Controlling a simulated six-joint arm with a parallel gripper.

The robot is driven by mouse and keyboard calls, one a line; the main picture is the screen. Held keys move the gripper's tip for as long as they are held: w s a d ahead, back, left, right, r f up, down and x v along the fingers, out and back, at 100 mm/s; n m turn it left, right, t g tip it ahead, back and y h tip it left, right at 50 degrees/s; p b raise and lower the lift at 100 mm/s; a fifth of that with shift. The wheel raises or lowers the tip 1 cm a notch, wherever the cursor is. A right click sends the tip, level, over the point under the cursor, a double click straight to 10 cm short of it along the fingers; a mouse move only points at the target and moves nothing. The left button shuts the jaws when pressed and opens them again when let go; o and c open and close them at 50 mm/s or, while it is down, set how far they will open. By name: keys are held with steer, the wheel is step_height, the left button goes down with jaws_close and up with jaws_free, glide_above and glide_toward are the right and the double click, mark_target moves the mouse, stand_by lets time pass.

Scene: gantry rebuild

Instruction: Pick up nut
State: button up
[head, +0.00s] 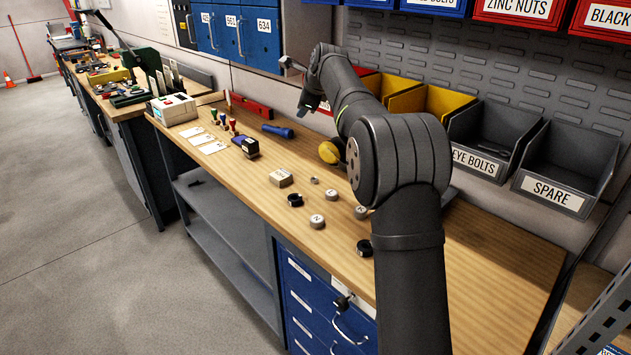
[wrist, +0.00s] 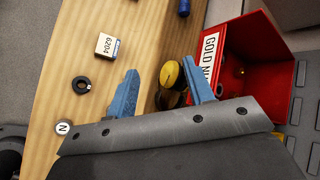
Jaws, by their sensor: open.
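My gripper (wrist: 160,65) is open in the wrist view, its two blue fingers spread with nothing held. It is above the bench, beside a red bin (wrist: 262,45) labelled "GOLD N…", the rest of the label hidden by a finger. Small gold bits (wrist: 240,72) show inside the bin, too small to tell for certain as nuts. In the head view, a small grey ring-like piece (head: 314,180) on the wooden bench may be a nut. My arm hides most of the red bin there.
A yellow round-topped object (head: 330,152) appears between my fingers in the wrist view. A bearing box (head: 282,178), black rings (head: 295,200) and lettered discs (head: 317,221) lie on the bench. Yellow bins (head: 447,103) and grey bins (head: 568,160) line the wall. The front right bench is clear.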

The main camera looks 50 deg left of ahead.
step_height(320, 180, down, 11)
steer(key=w+m+g+h, duration=0.1)
steer(key=w+m+g, duration=0.1)
steer(key=w+m, duration=0.15)
steer(key=m+g+h, duration=0.1)
steer(key=m, duration=0.3)
glide_toward(314, 179)
steer(key=shift+m, duration=0.25)
steer(key=x, duration=0.7)
steer(key=shift+w, duration=0.15)
steer(key=shift+a+f, duration=0.3)
steer(key=shift+f, duration=0.05)
jaws_close()
